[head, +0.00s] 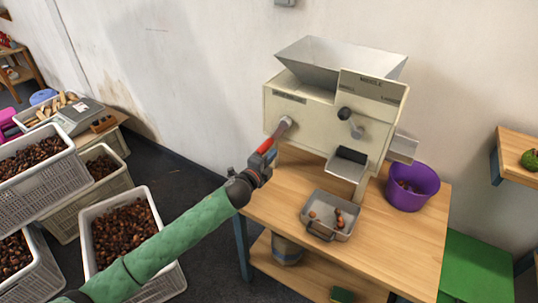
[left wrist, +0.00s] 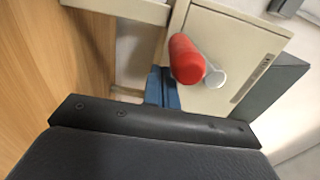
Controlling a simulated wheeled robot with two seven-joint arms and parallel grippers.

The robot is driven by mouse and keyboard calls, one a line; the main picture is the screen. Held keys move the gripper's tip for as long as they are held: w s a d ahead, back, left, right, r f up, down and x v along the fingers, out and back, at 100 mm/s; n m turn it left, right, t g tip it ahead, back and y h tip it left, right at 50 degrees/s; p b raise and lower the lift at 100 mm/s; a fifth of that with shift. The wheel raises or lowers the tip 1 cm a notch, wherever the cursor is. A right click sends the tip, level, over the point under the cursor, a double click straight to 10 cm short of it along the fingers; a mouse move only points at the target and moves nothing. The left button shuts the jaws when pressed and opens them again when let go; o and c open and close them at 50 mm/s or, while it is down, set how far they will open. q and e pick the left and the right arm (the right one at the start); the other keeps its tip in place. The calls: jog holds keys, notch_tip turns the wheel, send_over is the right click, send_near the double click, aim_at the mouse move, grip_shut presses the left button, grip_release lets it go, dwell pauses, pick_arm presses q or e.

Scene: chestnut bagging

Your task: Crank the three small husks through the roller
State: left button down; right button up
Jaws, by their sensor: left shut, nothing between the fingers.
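The cream roller machine (head: 325,115) stands on a wooden table, with a grey hopper (head: 340,62) on top. Its crank has a red grip (head: 266,145) on the machine's left side; the grip also shows in the left wrist view (left wrist: 186,58). My left gripper (head: 264,160) is right at the red grip. Its blue fingers (left wrist: 160,88) are shut and empty, beside the grip rather than around it; I cannot tell whether they touch it. I see no husks in the hopper, whose inside is mostly hidden. My right gripper is out of view.
A grey tray (head: 345,232) with a few brown pieces sits below the machine's chute (head: 348,158). A purple bucket (head: 412,193) stands to its right. A green husk-like ball (head: 530,160) lies on a shelf at far right. Crates of chestnuts (head: 92,222) fill the left floor.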

pick_arm(q)
jog(key=p+v, duration=0.1)
jog(key=v, duration=1.1)
jog(key=shift+d, duration=0.25)
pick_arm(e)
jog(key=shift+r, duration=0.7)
pick_arm(q)
jog(key=shift+s, duration=0.1)
